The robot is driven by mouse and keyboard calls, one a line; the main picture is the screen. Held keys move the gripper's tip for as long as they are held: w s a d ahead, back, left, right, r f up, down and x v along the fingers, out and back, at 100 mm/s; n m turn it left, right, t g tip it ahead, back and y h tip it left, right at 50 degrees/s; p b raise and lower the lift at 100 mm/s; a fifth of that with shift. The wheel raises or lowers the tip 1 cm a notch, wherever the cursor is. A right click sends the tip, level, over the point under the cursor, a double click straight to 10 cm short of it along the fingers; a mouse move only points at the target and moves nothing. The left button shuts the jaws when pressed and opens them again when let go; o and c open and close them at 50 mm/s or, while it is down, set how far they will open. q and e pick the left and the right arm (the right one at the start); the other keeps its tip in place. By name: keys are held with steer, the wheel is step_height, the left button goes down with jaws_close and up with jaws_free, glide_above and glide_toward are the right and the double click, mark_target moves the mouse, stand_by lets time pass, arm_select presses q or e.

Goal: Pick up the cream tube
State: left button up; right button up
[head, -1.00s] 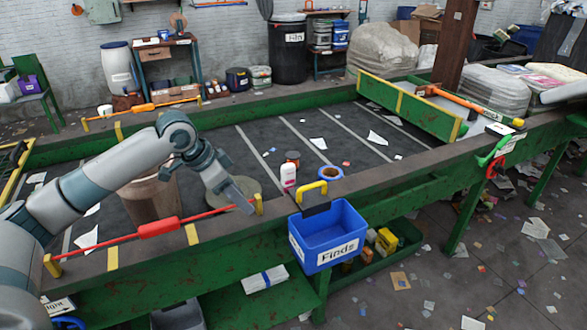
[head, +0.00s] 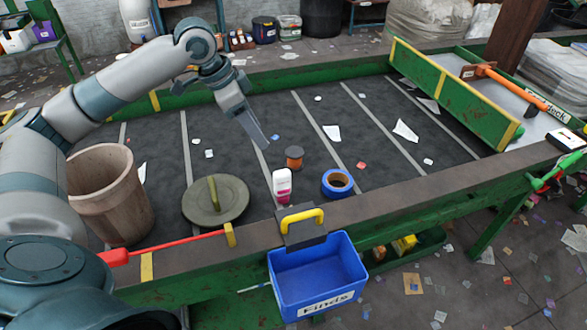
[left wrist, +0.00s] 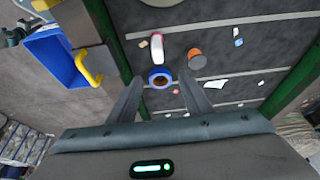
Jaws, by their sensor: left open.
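The cream tube (head: 282,187), white with a pink lower part, stands on the dark belt near its front edge. It also shows in the left wrist view (left wrist: 157,48), beyond the fingertips and left of centre. My left gripper (head: 260,138) is above the belt, up and left of the tube in the head view, apart from it. In the left wrist view its two fingers (left wrist: 160,90) are spread with nothing between them; the blue tape roll lies below, in line with the gap. My right gripper is in neither view.
Close to the tube are a blue tape roll (head: 337,183) and a brown-orange spool (head: 294,158). A round lid with a handle (head: 216,201) and a brown bin (head: 108,195) stand left. A blue Finds box (head: 318,275) hangs at the front edge. Paper scraps dot the belt.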

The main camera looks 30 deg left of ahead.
arm_select(q)
steer(key=p, duration=0.3)
glide_toward(281, 172)
steer(key=x, duration=0.2)
steer(key=w+x, duration=0.1)
steer(key=x, duration=0.2)
steer(key=shift+w+d+f, duration=0.1)
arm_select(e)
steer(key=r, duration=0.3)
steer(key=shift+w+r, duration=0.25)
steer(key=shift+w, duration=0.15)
arm_select(q)
steer(key=shift+p, duration=0.3)
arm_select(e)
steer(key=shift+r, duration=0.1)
arm_select(q)
steer(key=shift+f, duration=0.2)
steer(key=f+p, duration=0.1)
steer(key=f, duration=0.1)
steer(key=d+f+p, duration=0.1)
steer(key=shift+f, duration=0.4)
steer(key=shift+w+d+f+p, duration=0.1)
steer(key=shift+w+f+p, duration=0.2)
steer(key=shift+f, duration=0.2)
steer(key=shift+s, duration=0.1)
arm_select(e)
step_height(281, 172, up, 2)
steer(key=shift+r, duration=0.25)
